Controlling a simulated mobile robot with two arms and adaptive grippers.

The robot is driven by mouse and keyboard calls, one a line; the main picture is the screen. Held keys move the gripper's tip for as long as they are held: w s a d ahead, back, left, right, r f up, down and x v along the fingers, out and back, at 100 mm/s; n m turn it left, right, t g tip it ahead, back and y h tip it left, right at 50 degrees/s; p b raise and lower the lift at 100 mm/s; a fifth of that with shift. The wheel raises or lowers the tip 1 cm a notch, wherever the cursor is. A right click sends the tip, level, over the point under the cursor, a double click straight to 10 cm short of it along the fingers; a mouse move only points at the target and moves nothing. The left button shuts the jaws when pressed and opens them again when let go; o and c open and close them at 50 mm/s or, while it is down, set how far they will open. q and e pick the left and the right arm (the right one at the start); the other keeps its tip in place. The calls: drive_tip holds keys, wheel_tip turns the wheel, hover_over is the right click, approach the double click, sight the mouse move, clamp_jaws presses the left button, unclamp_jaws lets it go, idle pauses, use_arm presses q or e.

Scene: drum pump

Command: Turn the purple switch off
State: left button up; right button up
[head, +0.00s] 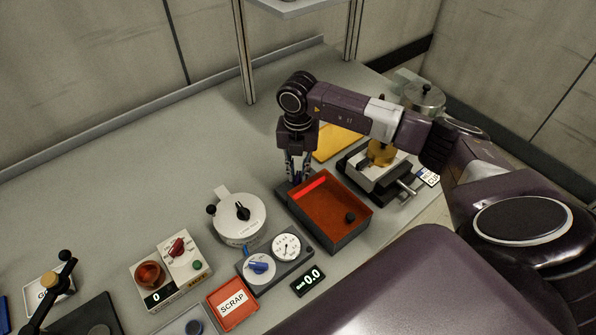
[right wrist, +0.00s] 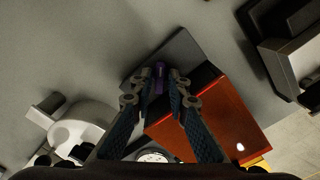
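The purple switch (right wrist: 159,76) shows in the right wrist view as a small upright purple piece by a dark plate (right wrist: 176,52), beside the red-orange box. In the head view my right gripper hides it. My right gripper (head: 298,178) points down at the far left corner of the red-orange box (head: 345,227). In the right wrist view its two fingers (right wrist: 158,80) stand apart on either side of the purple switch, with a narrow gap seeming to show on each side. My left gripper is not in view.
Left of the box stand a round white device with a black knob (head: 240,214), a dial panel (head: 272,262), a box with a red knob (head: 172,268) and a red SCRAP tray (head: 232,304). A vise (head: 383,172) stands right.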

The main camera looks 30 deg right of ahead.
clamp_jaws()
drive_tip(key=n+b, duration=0.3)
drive_tip(key=shift+w+f, duration=0.1)
drive_tip(key=shift+f, duration=0.05)
drive_tip(key=n+b, duration=0.4)
drive_tip(key=n, duration=0.2)
drive_tip(key=shift+n+b, duration=0.4)
drive_tip(key=n+b, duration=0.2)
drive_tip(key=n, duration=0.2)
drive_tip(key=shift+b, duration=0.35)
drive_tip(key=shift+r+n+b, duration=0.15)
drive_tip(key=shift+n+b, duration=0.35)
drive_tip(key=shift+n, duration=0.55)
drive_tip(key=shift+r+n+b, duration=0.1)
drive_tip(key=shift+n+b, duration=0.35)
drive_tip(key=shift+n, duration=0.6)
drive_tip(key=shift+o, duration=2.1)
unclamp_jaws()
